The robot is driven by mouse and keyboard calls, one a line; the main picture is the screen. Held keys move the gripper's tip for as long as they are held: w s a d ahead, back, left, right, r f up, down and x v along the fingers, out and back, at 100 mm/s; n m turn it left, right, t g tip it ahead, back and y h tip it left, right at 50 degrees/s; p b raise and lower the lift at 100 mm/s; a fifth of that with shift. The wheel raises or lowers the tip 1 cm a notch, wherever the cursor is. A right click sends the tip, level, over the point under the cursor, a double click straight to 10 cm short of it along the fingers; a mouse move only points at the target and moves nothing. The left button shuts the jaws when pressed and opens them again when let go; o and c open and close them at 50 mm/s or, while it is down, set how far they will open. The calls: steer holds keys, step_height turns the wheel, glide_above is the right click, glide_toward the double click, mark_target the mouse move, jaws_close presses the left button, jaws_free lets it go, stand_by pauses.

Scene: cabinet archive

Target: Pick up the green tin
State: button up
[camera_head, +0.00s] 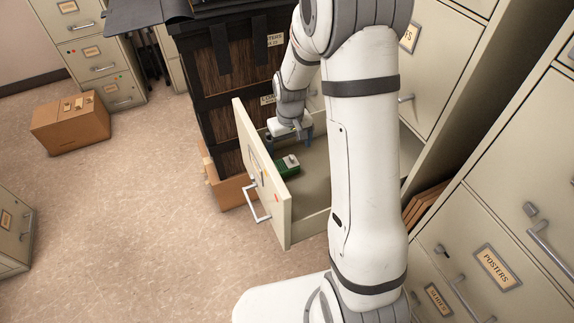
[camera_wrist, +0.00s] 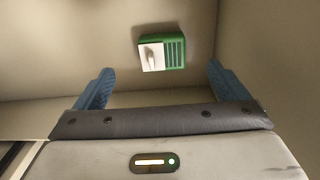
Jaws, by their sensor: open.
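The green tin (camera_head: 287,166) is a small green box with a whitish panel. It lies on the floor of an open drawer (camera_head: 322,183), near the drawer's front panel. In the wrist view the tin (camera_wrist: 174,54) shows its pale panel on the left and its ribbed green side on the right. My gripper (camera_head: 290,137) reaches down into the drawer beside the tin. In the wrist view its two blue fingers (camera_wrist: 158,88) are wide apart and nothing is between them. The tin lies beyond the fingertips, roughly centred between them.
The drawer front (camera_head: 264,179) and its side walls stand close around my gripper. A dark wooden crate stack (camera_head: 222,85) stands just left of the drawer. Filing cabinets (camera_head: 505,215) stand at the right. A cardboard box (camera_head: 70,123) sits at the left on open floor.

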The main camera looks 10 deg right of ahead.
mark_target(287, 163)
steer(key=f, duration=0.3)
steer(key=w+f, duration=0.1)
steer(key=f, duration=0.3)
steer(key=f+b, duration=0.1)
steer(key=f, duration=0.2)
steer(key=shift+w+a+f, duration=0.25)
steer(key=shift+c, duration=0.4)
steer(key=c, duration=1.1)
